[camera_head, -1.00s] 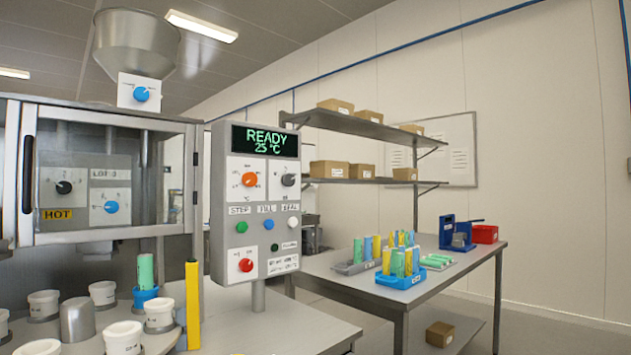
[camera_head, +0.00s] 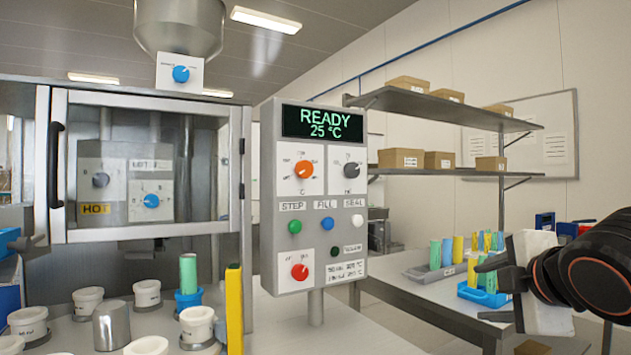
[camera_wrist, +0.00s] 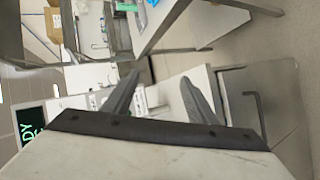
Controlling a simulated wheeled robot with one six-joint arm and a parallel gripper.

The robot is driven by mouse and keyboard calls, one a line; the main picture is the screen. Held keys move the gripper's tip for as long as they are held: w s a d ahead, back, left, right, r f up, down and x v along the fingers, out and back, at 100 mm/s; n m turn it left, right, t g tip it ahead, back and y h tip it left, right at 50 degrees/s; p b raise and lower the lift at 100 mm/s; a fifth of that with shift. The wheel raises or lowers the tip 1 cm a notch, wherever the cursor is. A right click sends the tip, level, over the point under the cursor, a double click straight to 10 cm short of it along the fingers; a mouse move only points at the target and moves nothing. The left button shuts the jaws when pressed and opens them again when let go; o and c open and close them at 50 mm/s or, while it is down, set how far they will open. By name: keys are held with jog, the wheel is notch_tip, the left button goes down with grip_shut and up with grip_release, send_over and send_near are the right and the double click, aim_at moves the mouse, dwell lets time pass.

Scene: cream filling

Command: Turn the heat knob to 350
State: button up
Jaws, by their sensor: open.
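The control panel (camera_head: 312,240) stands in the middle of the head view, its green display (camera_head: 322,124) reading READY 25 °C. Below the display on the left is an orange knob (camera_head: 304,169) on a white dial plate, with a temperature mark under it; the dial's small numbers are too blurred to read. A grey knob (camera_head: 351,170) sits to its right. My gripper (camera_head: 485,290) is at the right of the head view, open and empty, well apart from the panel. In the wrist view my gripper (camera_wrist: 160,78) has both fingers spread, with part of the display (camera_wrist: 30,132) at the left edge.
Green, blue and white buttons and a red knob (camera_head: 300,271) sit lower on the panel. Left of it are a glass-doored cabinet (camera_head: 150,222), white cups and a yellow post (camera_head: 234,310). Behind my gripper is a table with a blue rack (camera_head: 483,296) of tubes.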

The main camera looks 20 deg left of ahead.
jog(key=a+r+n+t+y, duration=0.1)
jog(key=a+r+n+y, duration=0.3)
jog(key=a+r+n, duration=0.65)
jog(key=n+y, duration=0.5)
send_near(307, 168)
jog(key=x, duration=0.8)
jog(key=shift+a, duration=0.1)
jog(key=c, duration=1.1)
